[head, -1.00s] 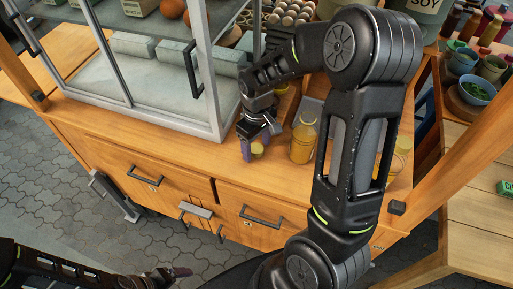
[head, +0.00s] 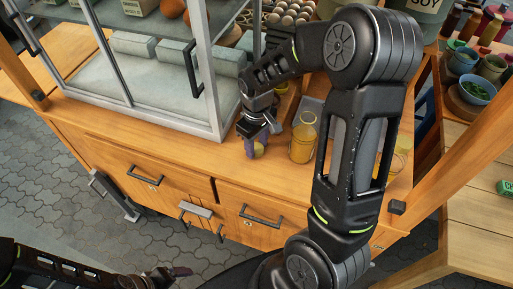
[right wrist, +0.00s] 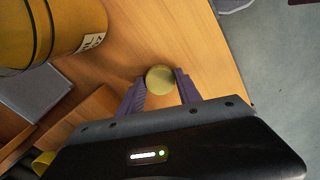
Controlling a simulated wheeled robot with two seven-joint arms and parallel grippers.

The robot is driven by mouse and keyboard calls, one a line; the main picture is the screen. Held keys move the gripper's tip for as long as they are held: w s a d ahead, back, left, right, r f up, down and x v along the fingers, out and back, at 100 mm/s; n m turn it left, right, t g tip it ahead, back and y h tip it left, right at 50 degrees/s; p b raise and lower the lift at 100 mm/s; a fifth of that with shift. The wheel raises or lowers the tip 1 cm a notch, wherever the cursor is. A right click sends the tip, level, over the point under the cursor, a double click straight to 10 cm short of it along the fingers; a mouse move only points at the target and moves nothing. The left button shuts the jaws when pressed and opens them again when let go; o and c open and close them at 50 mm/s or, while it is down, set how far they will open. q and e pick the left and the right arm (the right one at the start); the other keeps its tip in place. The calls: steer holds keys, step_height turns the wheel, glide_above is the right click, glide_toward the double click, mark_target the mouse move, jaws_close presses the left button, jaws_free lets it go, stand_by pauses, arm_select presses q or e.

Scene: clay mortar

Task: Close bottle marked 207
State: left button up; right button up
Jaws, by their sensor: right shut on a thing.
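A round yellow-gold cap (right wrist: 160,79) is between the purple fingertips of my right gripper (right wrist: 161,88) in the right wrist view. In the head view the cap (head: 259,150) is low at the counter's front edge; I cannot tell whether it touches the wood. My right gripper (head: 255,146) points down and is shut on it. A yellow bottle (head: 302,142) stands upright just right of the gripper, apart from it. In the wrist view a large yellow container with a partly visible label (right wrist: 92,41) is at upper left; its number is unreadable. My left gripper (head: 168,274) is low, away from the counter.
A glass display case (head: 150,80) stands left of my right gripper. A grey item (right wrist: 40,88) lies by the container in the wrist view. Another glassy yellow vessel (head: 398,160) is partly hidden behind my right arm. Bare counter lies in front of the case.

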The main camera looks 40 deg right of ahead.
mark_target(257, 147)
steer(key=c, duration=0.3)
steer(key=shift+c, duration=0.2)
step_height(257, 147, up, 10)
steer(key=shift+b, duration=0.45)
stand_by(0.4)
